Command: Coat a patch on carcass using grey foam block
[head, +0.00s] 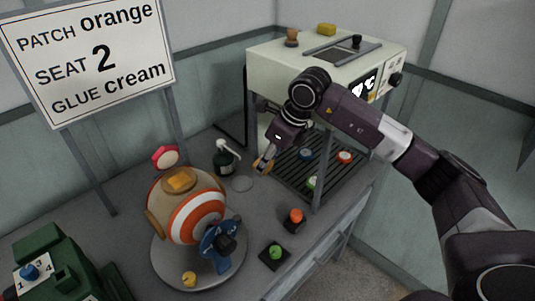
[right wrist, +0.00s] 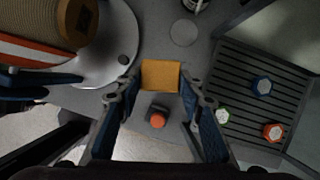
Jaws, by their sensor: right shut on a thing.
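The carcass (head: 205,188) is a round tan body with an orange and white ringed face, on a grey round plate (head: 165,258). A flat orange-tan piece (head: 180,180) lies on its top. My right gripper (head: 264,163) is shut on an orange-tan square piece (right wrist: 160,75), held between its fingertips (right wrist: 159,92) above the table, right of the carcass. The carcass also shows at the upper left of the right wrist view (right wrist: 52,20). I cannot make out a grey foam block. My left gripper is not in view.
A pump bottle (head: 225,160) and pale disc (head: 242,183) stand by the carcass. A cream press (head: 285,62) with a slatted bed (head: 290,165) is behind my right arm. Orange (head: 296,216) and green (head: 276,252) buttons sit in front. A sign (head: 90,55) reads patch orange, seat 2, glue cream.

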